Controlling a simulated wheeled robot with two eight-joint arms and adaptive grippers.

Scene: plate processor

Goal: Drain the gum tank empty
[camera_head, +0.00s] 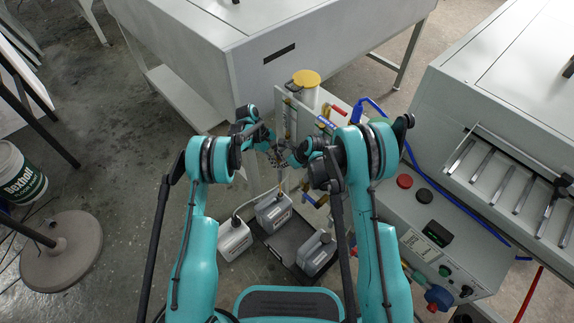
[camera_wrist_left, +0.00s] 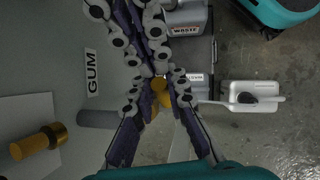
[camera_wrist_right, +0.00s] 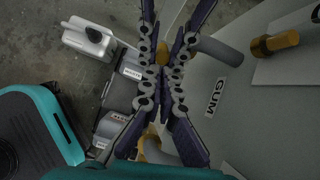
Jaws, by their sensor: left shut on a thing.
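The tank wall with a GUM label (camera_wrist_left: 91,72) is in the left wrist view, and the label also shows in the right wrist view (camera_wrist_right: 216,96). A grey pipe (camera_wrist_left: 97,118) runs from the wall to a yellow-brass valve (camera_wrist_left: 160,85), partly hidden by fingers. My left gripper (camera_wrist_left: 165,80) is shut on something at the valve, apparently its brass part. My right gripper (camera_wrist_right: 163,78) is close beside it; fingers overlap and its opening is unclear. Below, grey jugs (camera_head: 272,213) (camera_head: 316,252) stand at a black tray (camera_head: 270,246), with a white jug (camera_head: 234,239) to the left.
Another brass fitting (camera_wrist_left: 38,143) sticks out near the tank wall. A yellow-topped container (camera_head: 306,79) stands behind my grippers. A control panel (camera_head: 437,233) and large machine are at the right. Floor is open at the left, with a paint bucket (camera_head: 20,178) at the far edge.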

